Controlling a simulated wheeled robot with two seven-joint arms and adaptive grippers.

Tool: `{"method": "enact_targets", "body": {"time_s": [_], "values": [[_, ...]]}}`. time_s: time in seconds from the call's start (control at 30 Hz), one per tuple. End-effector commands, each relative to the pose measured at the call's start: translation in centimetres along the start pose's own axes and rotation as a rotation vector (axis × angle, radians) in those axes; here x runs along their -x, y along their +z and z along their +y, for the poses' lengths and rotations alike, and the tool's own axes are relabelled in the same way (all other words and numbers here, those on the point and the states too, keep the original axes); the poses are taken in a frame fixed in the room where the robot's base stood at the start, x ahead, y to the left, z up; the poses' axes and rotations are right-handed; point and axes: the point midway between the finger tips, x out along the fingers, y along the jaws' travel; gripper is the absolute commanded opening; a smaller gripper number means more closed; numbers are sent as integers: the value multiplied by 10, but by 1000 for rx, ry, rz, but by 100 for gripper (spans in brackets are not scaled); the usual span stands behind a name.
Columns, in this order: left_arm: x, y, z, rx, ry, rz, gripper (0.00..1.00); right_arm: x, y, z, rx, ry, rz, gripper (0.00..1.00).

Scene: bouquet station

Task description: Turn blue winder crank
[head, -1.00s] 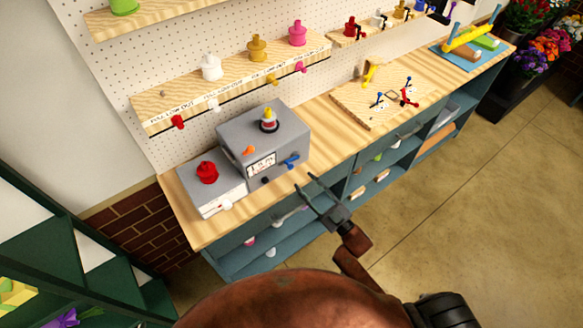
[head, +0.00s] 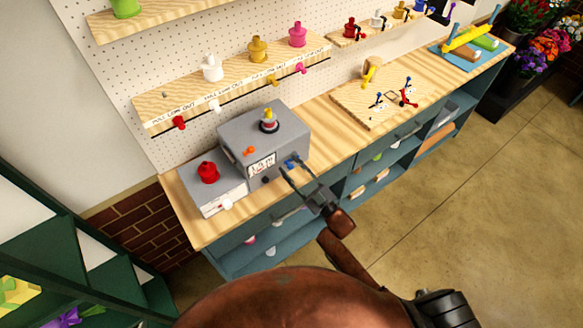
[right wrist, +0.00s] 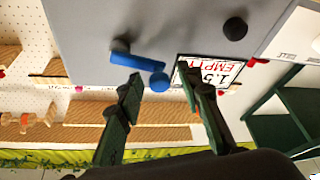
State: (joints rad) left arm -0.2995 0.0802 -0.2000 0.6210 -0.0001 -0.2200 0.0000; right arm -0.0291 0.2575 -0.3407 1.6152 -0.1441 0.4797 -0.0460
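The blue winder crank (head: 291,162) is on the front face of a grey machine (head: 300,140), right of its "1.5 EMPTY" label (head: 262,166). In the right wrist view, which is upside down, the crank's arm (right wrist: 136,62) ends in a round blue handle (right wrist: 160,82). My right gripper (head: 293,167) is open in front of the crank. In the wrist view its fingertips (right wrist: 159,74) are on either side of the handle, with gaps on both sides. I cannot tell how deep the handle lies between them. My left gripper is not in view.
A black knob (head: 267,180) is on the same face near the crank. A pegged board (head: 375,105) lies farther right on the wooden bench. The floor in front is clear.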

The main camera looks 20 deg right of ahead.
Motion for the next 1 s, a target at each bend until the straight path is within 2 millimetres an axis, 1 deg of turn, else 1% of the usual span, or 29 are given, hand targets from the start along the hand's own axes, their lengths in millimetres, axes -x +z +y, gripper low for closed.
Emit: {"method": "enact_targets", "body": {"time_s": [0.03, 0.07, 0.47, 0.7, 0.9, 1.0], "values": [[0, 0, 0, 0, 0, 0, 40, 0, 0, 0, 0, 0, 0, 29], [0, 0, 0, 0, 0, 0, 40, 0, 0, 0, 0, 0, 0, 27], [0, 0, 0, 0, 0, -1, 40, 0, 0, 0, -1, 0, -1, 0], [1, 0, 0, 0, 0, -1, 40, 1, 1, 0, -10, 4, -4, 0], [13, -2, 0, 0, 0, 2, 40, -1, -4, 5, -134, 56, -7, 0], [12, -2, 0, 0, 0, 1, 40, 0, -2, 5, -146, 61, -8, 0]]}}
